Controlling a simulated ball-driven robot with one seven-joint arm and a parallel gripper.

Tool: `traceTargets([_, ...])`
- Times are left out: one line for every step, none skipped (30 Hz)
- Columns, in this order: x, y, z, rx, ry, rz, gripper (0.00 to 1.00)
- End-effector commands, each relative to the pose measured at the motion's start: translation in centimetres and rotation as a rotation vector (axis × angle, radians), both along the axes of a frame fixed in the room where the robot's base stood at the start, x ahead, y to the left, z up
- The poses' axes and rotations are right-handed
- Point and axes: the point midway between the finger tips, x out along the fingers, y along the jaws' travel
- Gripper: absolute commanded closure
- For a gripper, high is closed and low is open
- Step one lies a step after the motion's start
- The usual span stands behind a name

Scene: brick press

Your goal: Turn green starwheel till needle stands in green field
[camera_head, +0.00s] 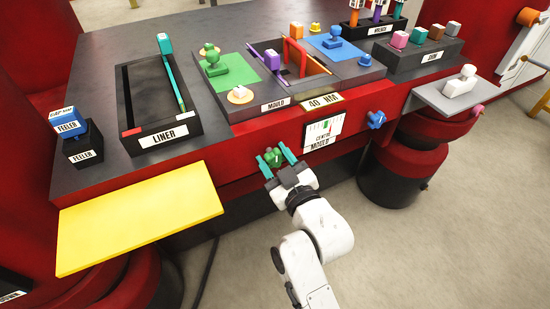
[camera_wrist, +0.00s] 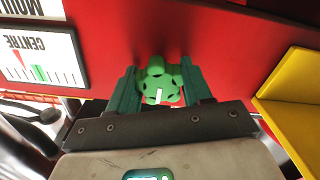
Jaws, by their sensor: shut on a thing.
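The green starwheel (camera_head: 273,157) sits on the red front of the press, below the mould bay. In the wrist view the starwheel (camera_wrist: 158,84) is a lobed green knob with a white mark at its lower edge. My gripper (camera_head: 275,158) is shut on it, with one teal finger on each side, as the wrist view also shows (camera_wrist: 160,88). The CENTRE MOULD gauge (camera_head: 323,131) is a white plate right of the starwheel, upside down at the left of the wrist view (camera_wrist: 40,58).
A blue starwheel (camera_head: 376,119) is on the same red front, further right. A yellow shelf (camera_head: 140,217) juts out to the left of my arm, and a grey shelf (camera_head: 445,103) to the right. The LINER tray (camera_head: 158,138) and MOULD tray (camera_head: 265,105) stand above.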

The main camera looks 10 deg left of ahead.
Motion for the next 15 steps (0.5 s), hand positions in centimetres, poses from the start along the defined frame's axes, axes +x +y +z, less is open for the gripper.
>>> traceTargets([-0.01, -0.02, -0.14, -0.001, 0.003, 0.000, 0.80])
traceTargets([-0.01, -0.03, -0.15, -0.001, 0.003, 0.000, 0.81])
traceTargets([-0.01, -0.03, -0.16, -0.001, 0.003, 0.000, 0.81])
traceTargets([-0.02, -0.03, -0.16, -0.001, 0.005, 0.000, 0.81])
traceTargets([-0.02, -0.03, -0.17, 0.000, 0.005, 0.000, 0.81])
traceTargets([-0.02, -0.03, -0.17, 0.003, 0.007, 0.000, 0.81])
traceTargets([-0.02, -0.03, -0.17, 0.007, 0.010, 0.000, 0.81])
traceTargets([-0.02, -0.03, -0.17, 0.011, 0.012, 0.000, 0.81])
traceTargets([-0.02, -0.03, -0.17, 0.017, 0.018, -0.001, 0.81])
traceTargets([-0.02, -0.02, -0.18, 0.025, 0.023, -0.001, 0.81])
traceTargets([-0.02, -0.02, -0.18, 0.034, 0.029, -0.001, 0.81])
traceTargets([-0.03, -0.01, -0.18, 0.045, 0.038, 0.000, 0.81])
traceTargets([-0.03, 0.00, -0.18, 0.058, 0.047, 0.000, 0.81])
traceTargets([-0.04, 0.01, -0.18, 0.071, 0.056, 0.000, 0.81])
traceTargets([-0.05, 0.02, -0.18, 0.090, 0.069, 0.000, 0.81])
